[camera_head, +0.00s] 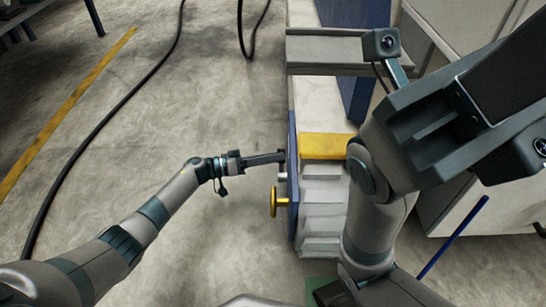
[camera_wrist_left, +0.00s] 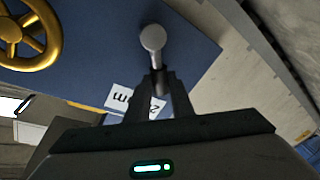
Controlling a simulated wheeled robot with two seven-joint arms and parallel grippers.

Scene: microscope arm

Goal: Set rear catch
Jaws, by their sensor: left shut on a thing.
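A grey metal pin with a round head (camera_wrist_left: 153,38) stands out from a blue panel (camera_wrist_left: 100,50) in the left wrist view. My left gripper (camera_wrist_left: 158,85) is shut on the pin's stem, below its head. In the head view, my left gripper (camera_head: 281,157) reaches in from the left and meets the edge of the blue panel (camera_head: 293,185); the pin is mostly hidden there. A yellow handwheel (camera_head: 274,202) sits on the same panel, and also shows in the left wrist view (camera_wrist_left: 45,35). My right arm fills the right side; its fingertips do not show.
White labels (camera_wrist_left: 135,103) with dark letters are on the panel, partly behind my fingers. A yellow block (camera_head: 325,146) tops the stepped grey machine part (camera_head: 321,195).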

